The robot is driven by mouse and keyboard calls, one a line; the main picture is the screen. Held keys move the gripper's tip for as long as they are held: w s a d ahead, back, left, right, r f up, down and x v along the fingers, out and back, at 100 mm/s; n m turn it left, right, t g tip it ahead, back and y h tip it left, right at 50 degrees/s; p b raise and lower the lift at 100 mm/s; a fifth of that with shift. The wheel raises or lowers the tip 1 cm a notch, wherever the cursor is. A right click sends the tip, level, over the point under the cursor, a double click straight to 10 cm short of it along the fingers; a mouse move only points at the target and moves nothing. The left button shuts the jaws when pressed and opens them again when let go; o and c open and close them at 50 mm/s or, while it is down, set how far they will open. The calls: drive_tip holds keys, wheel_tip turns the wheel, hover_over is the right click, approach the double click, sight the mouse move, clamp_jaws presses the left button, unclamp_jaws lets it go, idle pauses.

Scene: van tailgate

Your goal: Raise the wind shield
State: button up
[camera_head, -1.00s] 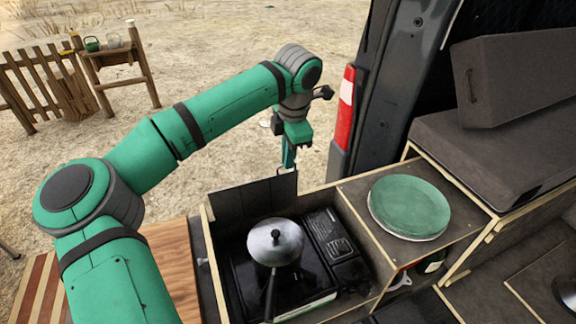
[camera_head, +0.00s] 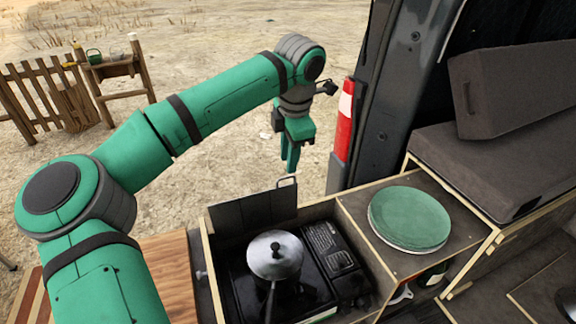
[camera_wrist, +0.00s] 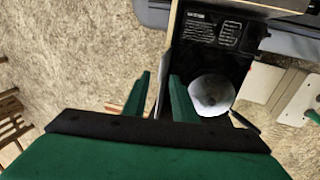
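My gripper (camera_head: 290,168) hangs just above and behind the handle, pointing down. In the wrist view my gripper (camera_wrist: 158,95) has its two green fingers apart, with nothing held between them. The shield appears there as a thin edge-on strip beyond the fingers. The black stove (camera_head: 325,250) sits in the box in front of the shield, bearing a lidded metal pot (camera_head: 274,257).
A counter with green plates (camera_head: 409,218) is right of the stove box. The van's rear pillar with a red-white tail light (camera_head: 344,125) rises close right of my gripper. A wooden board (camera_head: 172,275) lies left of the box. Open ground lies behind.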

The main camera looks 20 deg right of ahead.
wheel_tip(320, 180, up, 6)
drive_tip(key=s, duration=0.1)
drive_tip(key=shift+s+r, duration=0.15)
drive_tip(key=shift+r, duration=0.1)
drive_tip(key=shift+d, duration=0.1)
